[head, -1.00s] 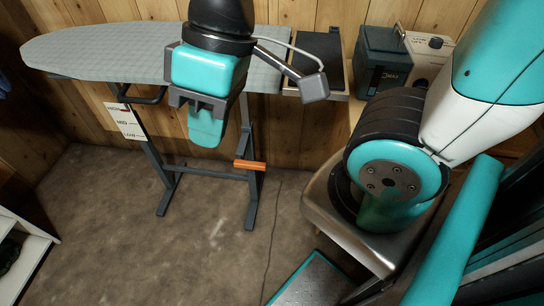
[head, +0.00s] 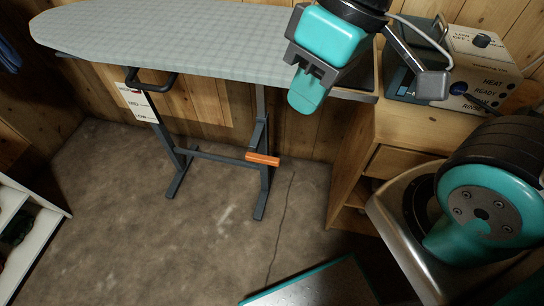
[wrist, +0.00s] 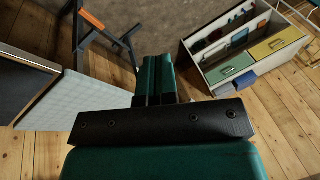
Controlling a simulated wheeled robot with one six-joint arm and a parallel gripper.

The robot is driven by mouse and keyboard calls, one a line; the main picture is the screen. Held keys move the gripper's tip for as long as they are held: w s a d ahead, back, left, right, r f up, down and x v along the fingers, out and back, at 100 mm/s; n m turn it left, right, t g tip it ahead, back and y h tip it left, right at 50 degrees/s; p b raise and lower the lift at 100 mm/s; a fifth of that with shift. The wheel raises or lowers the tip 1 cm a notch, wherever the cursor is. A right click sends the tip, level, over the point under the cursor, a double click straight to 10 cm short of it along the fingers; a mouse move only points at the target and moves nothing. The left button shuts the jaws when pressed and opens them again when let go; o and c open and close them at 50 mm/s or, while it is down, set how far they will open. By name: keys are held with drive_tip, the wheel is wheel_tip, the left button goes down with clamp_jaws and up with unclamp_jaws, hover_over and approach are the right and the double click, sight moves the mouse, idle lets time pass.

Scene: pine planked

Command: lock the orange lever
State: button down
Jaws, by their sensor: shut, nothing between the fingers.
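The orange lever (head: 262,159) is a short bar on the right leg of the ironing board (head: 190,45), lying nearly level and tilted slightly down to the right. It also shows as a small orange piece at the upper left of the wrist view (wrist: 92,19). My gripper (head: 303,96) is shut and empty, in front of the board's right end. In the head view it is above and to the right of the lever, clearly apart from it.
A wooden cabinet (head: 405,130) stands right of the board, with a boxy appliance (head: 485,65) on top. A white shelf unit (head: 28,220) is at the left; the wrist view shows a white unit with coloured drawers (wrist: 245,50).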

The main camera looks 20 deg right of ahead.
drive_tip(key=w+f+m+t+h+b, duration=0.1)
drive_tip(key=w+f+m+b, duration=0.4)
drive_tip(key=f, duration=0.4)
drive_tip(key=w+f+m+h+b, duration=0.1)
drive_tip(key=w+f+m+b, duration=0.1)
drive_tip(key=w+f+b, duration=0.55)
drive_tip(key=m+t+h+b, duration=0.1)
drive_tip(key=m+h+b, duration=0.3)
drive_tip(key=m+b, duration=0.45)
hover_over(270, 160)
drive_tip(key=s+a+b, duration=0.1)
drive_tip(key=s+a, duration=0.1)
drive_tip(key=s, duration=0.1)
wheel_tip(270, 160, down, 18)
drive_tip(key=n, duration=0.2)
drive_tip(key=shift+r+t, duration=0.1)
drive_tip(key=shift+t, duration=0.2)
drive_tip(key=b+x, duration=0.1)
drive_tip(key=x, duration=0.3)
drive_tip(key=b+x, duration=0.1)
drive_tip(key=x, duration=0.4)
drive_tip(key=s+b+x, duration=0.1)
drive_tip(key=b+x, duration=0.1)
drive_tip(key=x, duration=0.2)
drive_tip(key=shift+w+a+f, duration=0.15)
drive_tip(key=shift+a+f, duration=0.15)
drive_tip(key=shift+f, duration=0.3)
drive_tip(key=shift+f, duration=0.1)
